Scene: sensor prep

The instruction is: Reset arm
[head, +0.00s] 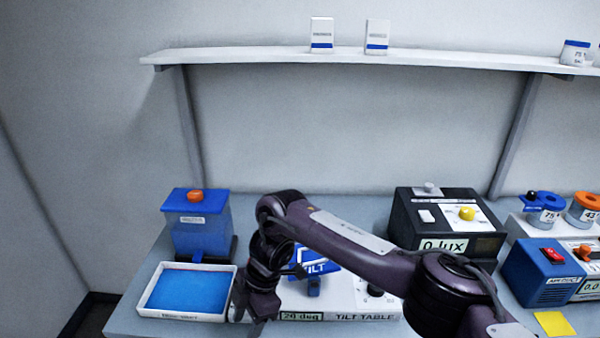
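My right arm comes in from the lower right and reaches across the bench. Its gripper (250,310) hangs low, pointing down, at the right edge of the white tray (180,318) with a blue pad inside. The gripper is small and dark, so I cannot tell whether its fingers are apart, and I see nothing clearly held. The tilt table (352,304) stands just right of the gripper, with its "20 deg" display lit and its blue tilt plate (318,262) partly hidden by my arm. My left gripper is not in view.
A blue box (203,235) with an orange knob stands behind the tray. A black lux box (450,215), a blue box with a red switch (540,272), lidded jars (545,212) and a yellow note (554,324) are at right. A shelf (250,56) runs above.

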